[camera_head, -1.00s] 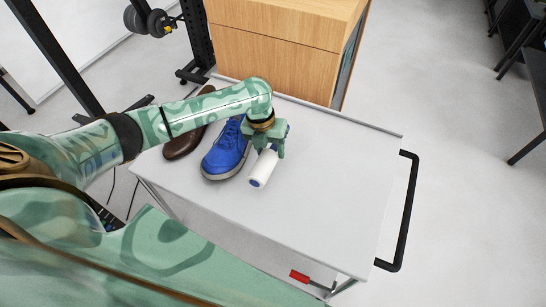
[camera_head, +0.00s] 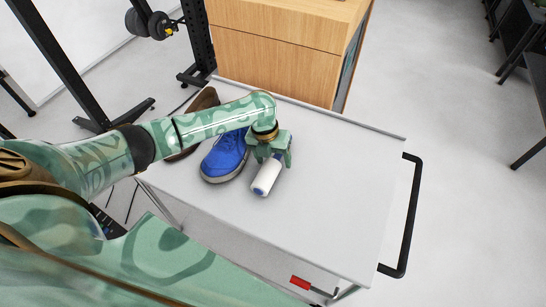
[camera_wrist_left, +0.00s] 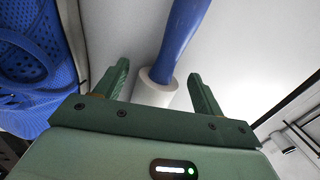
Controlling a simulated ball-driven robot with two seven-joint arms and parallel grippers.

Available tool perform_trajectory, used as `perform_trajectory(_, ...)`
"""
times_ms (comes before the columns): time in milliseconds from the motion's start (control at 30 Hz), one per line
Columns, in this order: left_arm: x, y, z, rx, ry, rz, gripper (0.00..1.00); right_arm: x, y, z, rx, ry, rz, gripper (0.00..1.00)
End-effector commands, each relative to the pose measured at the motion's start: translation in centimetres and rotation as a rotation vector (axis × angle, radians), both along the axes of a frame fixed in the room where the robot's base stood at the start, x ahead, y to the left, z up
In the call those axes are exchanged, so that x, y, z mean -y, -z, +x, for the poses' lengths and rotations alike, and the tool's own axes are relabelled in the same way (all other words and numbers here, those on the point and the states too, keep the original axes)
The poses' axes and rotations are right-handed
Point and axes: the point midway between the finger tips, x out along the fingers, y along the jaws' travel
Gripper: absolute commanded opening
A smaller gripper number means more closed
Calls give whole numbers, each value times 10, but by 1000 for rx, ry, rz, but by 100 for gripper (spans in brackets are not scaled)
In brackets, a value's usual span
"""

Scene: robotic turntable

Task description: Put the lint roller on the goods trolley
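The lint roller (camera_head: 267,178) has a white cylinder and a blue handle. It lies on the grey top of the goods trolley (camera_head: 335,190), just right of the blue shoe's toe. My left gripper (camera_head: 272,155) is over the handle end and hides much of the handle in the head view. In the left wrist view the gripper (camera_wrist_left: 160,88) is open. The white roller (camera_wrist_left: 154,90) and its blue handle (camera_wrist_left: 183,35) show between the spread fingers, with gaps on both sides. My right gripper is not in view.
A blue shoe (camera_head: 225,158) and a brown shoe (camera_head: 205,100) stand on the trolley's left part. The trolley's right and front areas are clear. A black push handle (camera_head: 412,215) is on its right side. A wooden cabinet (camera_head: 275,60) stands behind.

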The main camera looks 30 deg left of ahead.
Motion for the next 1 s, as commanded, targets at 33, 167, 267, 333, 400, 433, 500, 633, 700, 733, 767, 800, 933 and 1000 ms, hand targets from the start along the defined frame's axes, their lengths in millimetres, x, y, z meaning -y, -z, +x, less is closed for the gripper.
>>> perform_trajectory(33,0,0,0,0,0,0,69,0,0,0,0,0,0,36)
perform_trajectory(167,0,-3,0,1,0,0,69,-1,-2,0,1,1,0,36)
perform_trajectory(267,-2,-15,0,3,0,2,69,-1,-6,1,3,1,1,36)
perform_trajectory(333,-4,-29,0,3,0,0,69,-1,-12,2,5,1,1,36)
perform_trajectory(400,-8,-47,-1,4,1,1,69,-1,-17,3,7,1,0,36)
perform_trajectory(433,-9,-54,-1,5,0,1,69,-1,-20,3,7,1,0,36)
perform_trajectory(500,-11,-71,-2,4,1,1,69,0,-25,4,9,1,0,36)
perform_trajectory(633,-16,-98,-3,3,0,1,69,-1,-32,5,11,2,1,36)
perform_trajectory(700,-17,-108,-3,2,1,0,69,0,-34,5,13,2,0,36)
perform_trajectory(733,-18,-111,-4,1,1,-1,69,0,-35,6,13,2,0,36)
perform_trajectory(767,-18,-114,-4,1,0,-1,69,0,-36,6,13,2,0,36)
perform_trajectory(800,-19,-117,-4,1,0,0,69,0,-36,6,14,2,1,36)
perform_trajectory(933,-19,-121,-4,-1,0,0,69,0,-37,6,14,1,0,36)
perform_trajectory(1000,-19,-121,-4,-2,0,-1,69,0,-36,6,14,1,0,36)
